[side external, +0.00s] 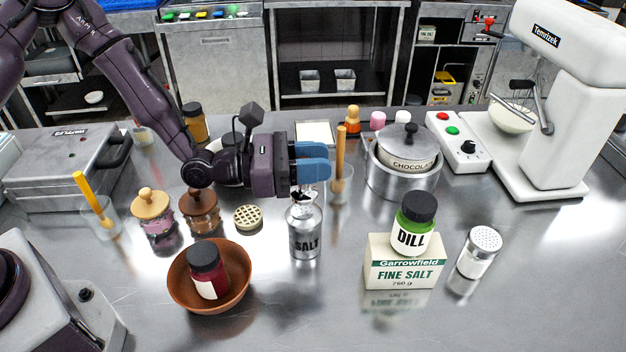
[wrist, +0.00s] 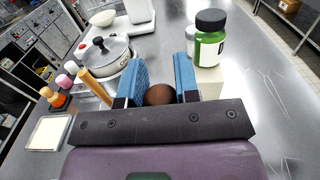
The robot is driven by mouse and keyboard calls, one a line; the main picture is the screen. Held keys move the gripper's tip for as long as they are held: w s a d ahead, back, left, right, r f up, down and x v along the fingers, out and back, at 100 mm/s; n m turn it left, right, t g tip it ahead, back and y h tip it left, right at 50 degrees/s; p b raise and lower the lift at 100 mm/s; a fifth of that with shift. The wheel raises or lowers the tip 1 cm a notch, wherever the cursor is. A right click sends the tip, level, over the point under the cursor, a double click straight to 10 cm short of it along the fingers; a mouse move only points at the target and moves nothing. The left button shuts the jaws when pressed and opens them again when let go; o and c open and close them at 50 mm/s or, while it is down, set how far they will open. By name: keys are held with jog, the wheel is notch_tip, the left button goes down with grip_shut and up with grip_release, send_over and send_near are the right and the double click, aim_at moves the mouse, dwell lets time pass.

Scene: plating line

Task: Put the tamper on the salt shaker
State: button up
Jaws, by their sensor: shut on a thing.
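My gripper (side external: 322,160) has blue fingers and is shut on the tamper, whose round brown top (wrist: 160,95) shows between the fingers in the wrist view. In the side view the fingers hide most of the tamper; a small metallic part (side external: 307,190) shows below them. The silver salt shaker (side external: 305,238), labelled SALT, stands upright on the steel counter directly below my gripper. The metallic part is at the shaker's top; I cannot tell whether they touch.
A dill jar (side external: 413,230) stands on a fine salt box (side external: 404,270) to the right, beside a glass shaker (side external: 478,252). A brown bowl (side external: 240,290) holds a red jar. A pot (side external: 405,170) and yellow-handled tools stand nearby. The front middle counter is clear.

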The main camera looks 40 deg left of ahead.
aim_at(314, 190)
jog(key=shift+f, duration=1.65)
jog(key=shift+f, duration=0.1)
jog(key=o, duration=0.9)
jog(key=shift+o, duration=0.2)
